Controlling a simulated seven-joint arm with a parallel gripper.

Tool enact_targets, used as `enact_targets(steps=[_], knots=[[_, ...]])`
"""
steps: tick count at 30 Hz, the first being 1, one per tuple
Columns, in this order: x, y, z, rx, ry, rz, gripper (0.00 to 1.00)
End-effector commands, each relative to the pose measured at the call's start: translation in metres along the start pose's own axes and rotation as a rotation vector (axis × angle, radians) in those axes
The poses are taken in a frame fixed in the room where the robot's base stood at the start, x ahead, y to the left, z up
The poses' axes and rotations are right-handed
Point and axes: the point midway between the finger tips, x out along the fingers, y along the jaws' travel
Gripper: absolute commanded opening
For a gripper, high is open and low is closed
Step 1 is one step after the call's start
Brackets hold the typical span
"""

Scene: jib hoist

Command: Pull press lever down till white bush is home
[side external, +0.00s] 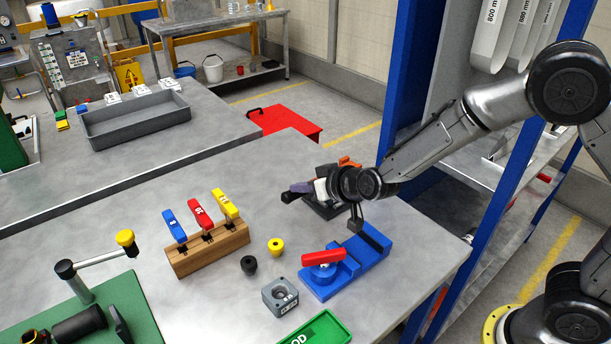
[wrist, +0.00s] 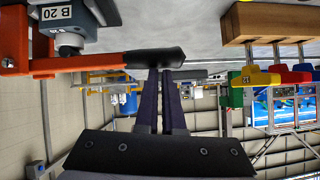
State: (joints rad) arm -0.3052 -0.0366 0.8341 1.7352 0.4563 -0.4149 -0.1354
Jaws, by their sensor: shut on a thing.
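The press stands at the back of the bench, mostly hidden behind my wrist in the side view; a bit of its orange frame (side external: 349,162) shows. In the wrist view its orange frame (wrist: 16,50) is at the left, and the press lever (wrist: 150,57) runs right from it, ending in a black grip. My gripper (wrist: 165,72) is shut on the black grip; its purple fingers also show in the side view (side external: 297,188). A grey block marked B 20 (wrist: 70,38) sits by the frame. I cannot make out the white bush for certain.
A blue fixture with a red handle (side external: 324,257) lies in front of my wrist. A wooden block with blue, red and yellow clamps (side external: 208,250), a grey block (side external: 280,296) and two small knobs (side external: 276,246) stand nearby. A blue rack post (side external: 410,80) rises behind.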

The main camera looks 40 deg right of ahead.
Motion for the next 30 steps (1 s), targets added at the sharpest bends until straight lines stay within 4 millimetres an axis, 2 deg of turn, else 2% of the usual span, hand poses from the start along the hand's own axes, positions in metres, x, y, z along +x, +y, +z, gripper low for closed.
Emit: enact_targets(steps=[1, 5, 11, 14, 21, 25, 30], knots=[[0.001, 0.0, 0.007, -0.003, -0.016, 0.001, 0.0], [0.0, 0.0, 0.006, -0.004, -0.017, 0.0, 0.0], [-0.016, -0.004, -0.013, -0.001, -0.007, -0.002, 0.0], [-0.031, -0.007, -0.03, 0.001, 0.001, -0.003, 0.0], [-0.084, -0.011, -0.028, -0.001, 0.0, -0.004, 0.0], [-0.106, -0.012, -0.028, 0.0, 0.0, -0.003, 0.0], [-0.122, -0.013, -0.028, -0.001, 0.0, -0.001, 0.0]])
